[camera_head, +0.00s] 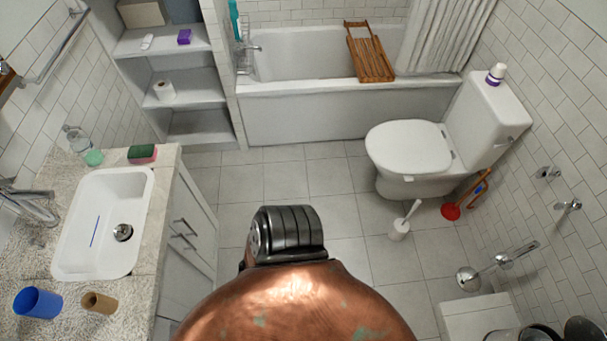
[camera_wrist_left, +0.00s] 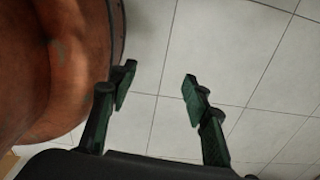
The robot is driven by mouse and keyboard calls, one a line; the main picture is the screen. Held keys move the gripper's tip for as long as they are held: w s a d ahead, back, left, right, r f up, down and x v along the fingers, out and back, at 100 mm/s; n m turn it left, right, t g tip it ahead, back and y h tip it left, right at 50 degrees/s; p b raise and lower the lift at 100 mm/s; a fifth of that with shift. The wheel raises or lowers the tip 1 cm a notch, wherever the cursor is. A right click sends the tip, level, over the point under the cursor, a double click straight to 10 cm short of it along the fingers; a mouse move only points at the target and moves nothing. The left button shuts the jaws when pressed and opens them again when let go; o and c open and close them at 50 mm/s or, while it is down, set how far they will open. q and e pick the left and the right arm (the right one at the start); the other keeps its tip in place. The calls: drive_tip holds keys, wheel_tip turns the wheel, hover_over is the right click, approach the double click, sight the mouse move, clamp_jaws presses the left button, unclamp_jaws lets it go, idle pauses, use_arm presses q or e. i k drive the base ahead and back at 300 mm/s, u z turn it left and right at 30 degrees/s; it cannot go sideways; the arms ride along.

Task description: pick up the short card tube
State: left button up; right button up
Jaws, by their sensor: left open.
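The short card tube (camera_head: 99,303) is brown and lies on its side on the counter at the lower left of the head view, to the right of a blue cup (camera_head: 38,303). My left gripper (camera_wrist_left: 158,88) shows only in the left wrist view. Its two dark green fingers are apart with nothing between them, and floor tiles lie behind them. The tube is not in the wrist view. My right gripper is in neither view.
A white sink (camera_head: 75,251) with a blue stick inside is set in the counter (camera_head: 166,200) beyond the tube. Cabinet doors are below the counter. The middle floor (camera_head: 290,181) is clear.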

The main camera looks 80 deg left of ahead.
sight(92, 302)
drive_tip(key=u, duration=1.15)
drive_tip(key=i, duration=1.05)
drive_tip(key=u, duration=4.25)
